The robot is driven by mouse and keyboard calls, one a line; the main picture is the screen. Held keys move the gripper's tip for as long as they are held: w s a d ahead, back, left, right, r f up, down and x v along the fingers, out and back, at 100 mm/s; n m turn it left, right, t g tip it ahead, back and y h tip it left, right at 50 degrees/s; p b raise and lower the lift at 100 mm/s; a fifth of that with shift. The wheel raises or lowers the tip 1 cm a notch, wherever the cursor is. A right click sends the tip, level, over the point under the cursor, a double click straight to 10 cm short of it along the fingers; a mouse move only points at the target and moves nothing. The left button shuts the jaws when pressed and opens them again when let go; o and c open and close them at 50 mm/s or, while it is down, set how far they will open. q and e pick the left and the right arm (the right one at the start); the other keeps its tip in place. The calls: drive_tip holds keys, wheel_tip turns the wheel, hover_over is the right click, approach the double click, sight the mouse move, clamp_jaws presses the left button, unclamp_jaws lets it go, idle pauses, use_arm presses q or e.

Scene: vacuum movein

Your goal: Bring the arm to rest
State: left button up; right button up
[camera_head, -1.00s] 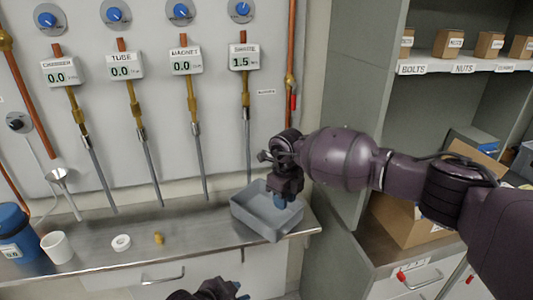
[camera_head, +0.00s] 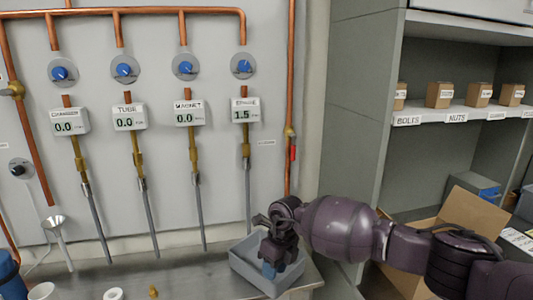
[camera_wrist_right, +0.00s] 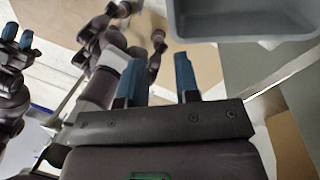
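My right arm reaches in from the right in the head view. Its gripper (camera_head: 270,268) is in front of the grey tray (camera_head: 240,262) and hides part of it; I cannot tell whether they touch. In the right wrist view the two blue fingers of my right gripper (camera_wrist_right: 160,80) stand apart with nothing between them, and the grey tray (camera_wrist_right: 245,22) shows at the top. My left gripper (camera_wrist_right: 18,40) shows at the left edge of the right wrist view, its blue fingers apart and empty. It is out of the head view.
The tray stands at the right end of a metal bench (camera_head: 195,280). A wall panel behind carries valves, gauges and hanging tubes. A funnel (camera_head: 57,232), white cup (camera_head: 42,291), white ring (camera_head: 113,294) and brass fitting (camera_head: 153,291) are further left. An open cardboard box (camera_head: 465,212) and shelves are right.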

drive_tip(key=s+a+f+m+t+y, duration=0.1)
drive_tip(key=s+a+m+y, duration=0.85)
drive_tip(key=s+y, duration=0.45)
drive_tip(key=s+d+f+m+t+h, duration=0.1)
drive_tip(key=d+f+m+t+h, duration=0.25)
drive_tip(key=d+m+t, duration=0.7)
drive_tip(key=d+f+m+t+h, duration=0.2)
drive_tip(key=d+m+t+h, duration=0.35)
drive_tip(key=m, duration=0.85)
drive_tip(key=s+d+f+m+g+h, duration=0.2)
drive_tip(key=s+d+f+m, duration=0.3)
drive_tip(key=s+d, duration=0.3)
drive_tip(key=s+d+f+m+g+h, duration=0.2)
drive_tip(key=s+d+f+m+h, duration=0.3)
drive_tip(key=s+d, duration=0.3)
drive_tip(key=d, duration=0.3)
drive_tip(key=shift+f+m, duration=0.25)
drive_tip(key=shift+m, duration=0.05)
